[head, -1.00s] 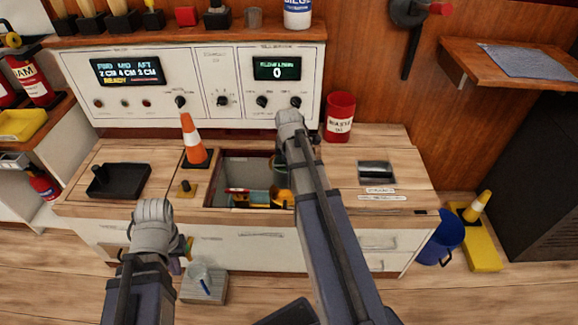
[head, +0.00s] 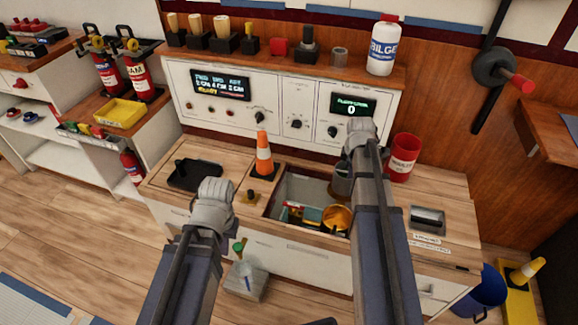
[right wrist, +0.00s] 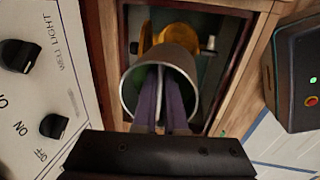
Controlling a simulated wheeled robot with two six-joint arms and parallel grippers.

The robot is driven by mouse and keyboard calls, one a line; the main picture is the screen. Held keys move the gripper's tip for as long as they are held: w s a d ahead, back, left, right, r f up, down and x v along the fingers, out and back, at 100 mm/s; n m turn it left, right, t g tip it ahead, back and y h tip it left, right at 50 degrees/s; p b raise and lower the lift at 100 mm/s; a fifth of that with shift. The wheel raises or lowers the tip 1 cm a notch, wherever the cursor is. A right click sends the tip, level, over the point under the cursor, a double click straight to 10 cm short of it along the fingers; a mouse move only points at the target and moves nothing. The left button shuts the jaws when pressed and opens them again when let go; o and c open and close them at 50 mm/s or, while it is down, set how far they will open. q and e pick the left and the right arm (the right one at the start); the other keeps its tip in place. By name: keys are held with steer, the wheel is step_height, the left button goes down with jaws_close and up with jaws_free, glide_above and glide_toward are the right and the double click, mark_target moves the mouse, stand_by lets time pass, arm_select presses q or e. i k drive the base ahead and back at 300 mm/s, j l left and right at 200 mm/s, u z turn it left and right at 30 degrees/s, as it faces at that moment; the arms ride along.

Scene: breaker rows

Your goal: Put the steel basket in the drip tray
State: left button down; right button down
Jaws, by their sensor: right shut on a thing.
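The steel basket, a round grey metal cup (right wrist: 128,88), has my right gripper's purple fingers (right wrist: 160,85) shut on it in the right wrist view. In the head view it shows partly (head: 342,180), hanging below my right gripper (head: 350,165) at the right back of the open basin; the arm hides part of it. The drip tray looks to be the shallow black tray (head: 205,180) on the counter's left side, with a small black piece at its left end. My left gripper (head: 225,235) is in front of the counter, left of the basin; its fingers are mostly hidden.
The open basin (head: 270,208) holds a yellow round thing (head: 337,217) and other coloured items. An orange cone (head: 264,155) and a small yellow block (head: 247,196) stand between tray and basin. A red waste bin (head: 403,158) stands right of my right arm.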

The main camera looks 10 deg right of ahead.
mark_target(196, 178)
steer(key=j+u, duration=0.25)
steer(key=j, duration=0.25)
steer(key=i+j+u, duration=0.2)
steer(key=j, duration=0.3)
steer(key=i+j+u, duration=0.15)
steer(key=i+j, duration=0.15)
steer(key=i, duration=0.2)
